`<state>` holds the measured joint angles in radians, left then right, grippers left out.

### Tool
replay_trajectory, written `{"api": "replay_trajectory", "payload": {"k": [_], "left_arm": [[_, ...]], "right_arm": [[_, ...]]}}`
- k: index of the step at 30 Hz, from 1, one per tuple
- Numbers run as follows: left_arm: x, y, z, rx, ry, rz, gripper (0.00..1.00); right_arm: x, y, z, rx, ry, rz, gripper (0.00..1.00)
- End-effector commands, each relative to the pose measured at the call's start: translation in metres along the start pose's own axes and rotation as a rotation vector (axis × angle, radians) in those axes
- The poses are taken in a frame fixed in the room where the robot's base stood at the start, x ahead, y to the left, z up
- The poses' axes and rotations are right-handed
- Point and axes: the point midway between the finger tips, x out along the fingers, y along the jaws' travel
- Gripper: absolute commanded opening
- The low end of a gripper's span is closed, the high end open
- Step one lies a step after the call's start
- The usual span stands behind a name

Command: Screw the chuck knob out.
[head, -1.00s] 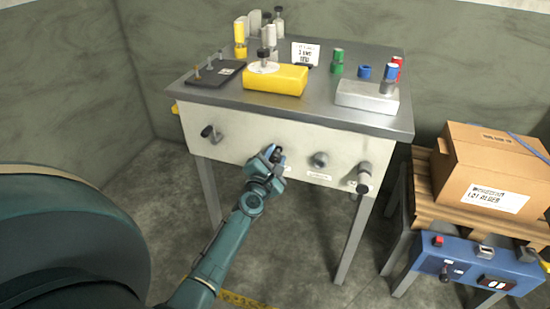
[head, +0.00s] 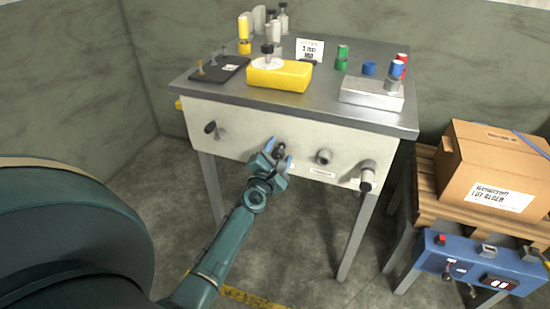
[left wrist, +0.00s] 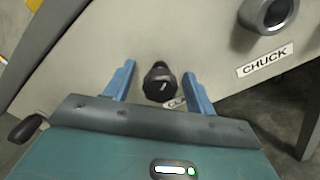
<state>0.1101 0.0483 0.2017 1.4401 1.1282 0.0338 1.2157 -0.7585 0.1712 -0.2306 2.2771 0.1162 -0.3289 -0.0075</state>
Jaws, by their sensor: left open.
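The knob with the CHUCK label (left wrist: 265,60) below it is a grey round knob (head: 324,156) on the cream front panel (head: 240,130). It also shows at the upper right of the left wrist view as a dark-faced knob (left wrist: 268,12). My left gripper (head: 278,154) is open in front of the neighbouring black knob (left wrist: 160,82), to the left of the chuck knob. Its two blue fingers stand on either side of that black knob, with gaps. My right gripper is out of view.
The panel also carries a crank handle (head: 211,128) at left and a grey cylindrical handle (head: 367,175) at right. A yellow block (head: 285,77) and a grey box (head: 370,94) stand on top. A carton (head: 495,180) and blue control box (head: 480,262) are at right.

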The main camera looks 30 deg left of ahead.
Motion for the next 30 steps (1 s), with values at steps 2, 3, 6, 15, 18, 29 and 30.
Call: {"api": "replay_trajectory", "payload": {"k": [2,3,6,15,18,29,30], "left_arm": [[-0.007,-0.001,0.000,0.000,0.001,-0.002,0.55],[-0.012,-0.001,-0.001,0.000,0.002,-0.002,0.55],[-0.030,0.000,0.000,0.000,0.003,-0.003,0.55],[-0.097,-0.001,-0.001,0.001,0.002,-0.001,0.55],[-0.113,-0.001,-0.001,0.001,0.001,-0.001,0.55],[-0.130,0.001,0.001,-0.001,-0.001,0.002,0.55],[-0.130,0.001,0.001,-0.001,-0.001,0.002,0.55]], "right_arm": [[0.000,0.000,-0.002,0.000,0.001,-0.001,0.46],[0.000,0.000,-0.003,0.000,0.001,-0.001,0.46],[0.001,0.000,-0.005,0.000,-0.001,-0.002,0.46],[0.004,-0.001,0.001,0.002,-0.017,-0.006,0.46],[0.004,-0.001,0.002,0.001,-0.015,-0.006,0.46],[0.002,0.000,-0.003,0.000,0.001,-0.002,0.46],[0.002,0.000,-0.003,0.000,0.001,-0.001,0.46]]}}
